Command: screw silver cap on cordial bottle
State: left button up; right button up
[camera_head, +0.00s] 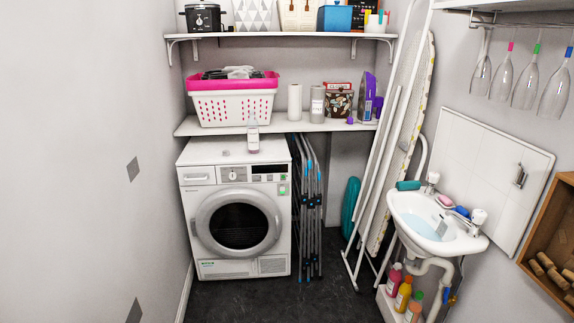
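A clear bottle with a pale pinkish label (253,140), which looks like the cordial bottle, stands upright on top of the white dryer (205,155), right of its middle. Its neck rises in front of the lower shelf's edge, and whether anything sits on its mouth is too small to tell. A small silvery-grey spot (226,153), possibly the silver cap, lies on the dryer top to the left of the bottle, apart from it. Neither of my grippers is in view.
The lower shelf (220,129) overhangs the back of the dryer top and holds a pink-rimmed laundry basket (232,103). A folded drying rack (308,205) stands right of the dryer. A sink (435,222) is at the right. The dark floor (325,295) before the dryer is clear.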

aim_at(253, 128)
jog(key=i+l+u, duration=0.95)
jog(key=i+u, duration=0.15)
jog(key=u, duration=0.15)
jog(key=i+l+u, duration=0.25)
jog(key=u, duration=0.2)
jog(key=i+l+u, duration=0.1)
jog(key=i+l, duration=0.5)
jog(key=i+l+u, duration=0.15)
jog(key=i+l, duration=0.4)
jog(key=l, duration=0.1)
